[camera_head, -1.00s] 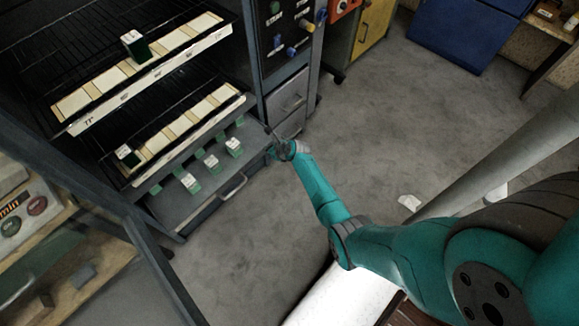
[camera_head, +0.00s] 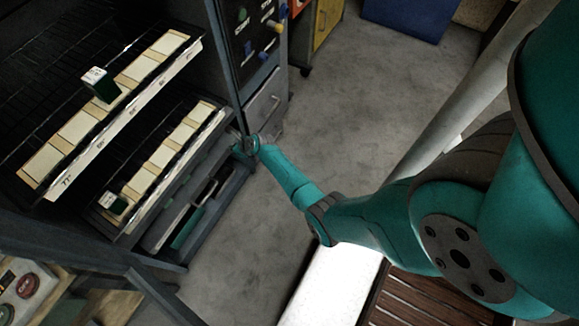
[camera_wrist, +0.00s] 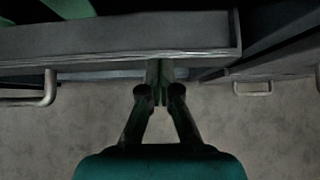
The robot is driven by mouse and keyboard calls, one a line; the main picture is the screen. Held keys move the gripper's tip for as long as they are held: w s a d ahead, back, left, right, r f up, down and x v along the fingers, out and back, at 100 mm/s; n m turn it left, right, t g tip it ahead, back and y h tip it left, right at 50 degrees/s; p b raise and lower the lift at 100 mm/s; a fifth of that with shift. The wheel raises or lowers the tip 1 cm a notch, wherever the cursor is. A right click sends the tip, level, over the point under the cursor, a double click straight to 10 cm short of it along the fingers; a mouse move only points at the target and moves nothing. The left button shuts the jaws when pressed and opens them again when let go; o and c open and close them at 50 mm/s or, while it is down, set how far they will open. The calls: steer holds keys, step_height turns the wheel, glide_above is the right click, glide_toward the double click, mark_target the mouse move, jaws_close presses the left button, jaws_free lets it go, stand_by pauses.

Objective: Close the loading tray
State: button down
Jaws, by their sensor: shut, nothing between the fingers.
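The loading tray (camera_head: 222,190) is the low dark grey tray under the two wire shelves of the cabinet. Its front panel spans the top of the wrist view (camera_wrist: 115,42), with a bent metal handle below it at left. Most of the tray is under the shelf above; a green strip shows near its front, but its small green-and-white blocks are hidden in the head view. My gripper (camera_wrist: 160,92) is shut and empty, its fingertips at the tray's front, right of the handle. In the head view my gripper (camera_head: 240,146) is at the tray's right front corner.
Two shelves (camera_head: 130,112) with pale label strips jut out above the tray, each bearing a green-and-white block. A drawer (camera_head: 262,103) and a control panel stand right of the tray. Grey floor (camera_head: 340,110) to the right is clear.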

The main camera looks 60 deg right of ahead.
steer(key=shift+w+r, duration=0.4)
steer(key=v, duration=1.2)
steer(key=shift+s+f, duration=0.35)
steer(key=shift+f, duration=0.05)
steer(key=s+a+r+n+t+h, duration=0.1)
steer(key=s+a+r+n, duration=0.1)
steer(key=s+a+n, duration=0.75)
steer(key=s+a+r+n+t+h, duration=0.1)
steer(key=s+a+r+n, duration=0.2)
steer(key=s+a+n, duration=0.7)
steer(key=s+a+r+n+t+y, duration=0.1)
steer(key=s+r+n+t, duration=0.1)
steer(key=s+r+n, duration=0.6)
steer(key=s+a+r+n+t+y, duration=0.1)
steer(key=s+r+n, duration=0.7)
steer(key=r, duration=0.8)
steer(key=shift+s+a+t, duration=0.4)
steer(key=shift+s+a, duration=0.25)
steer(key=shift+s, duration=0.5)
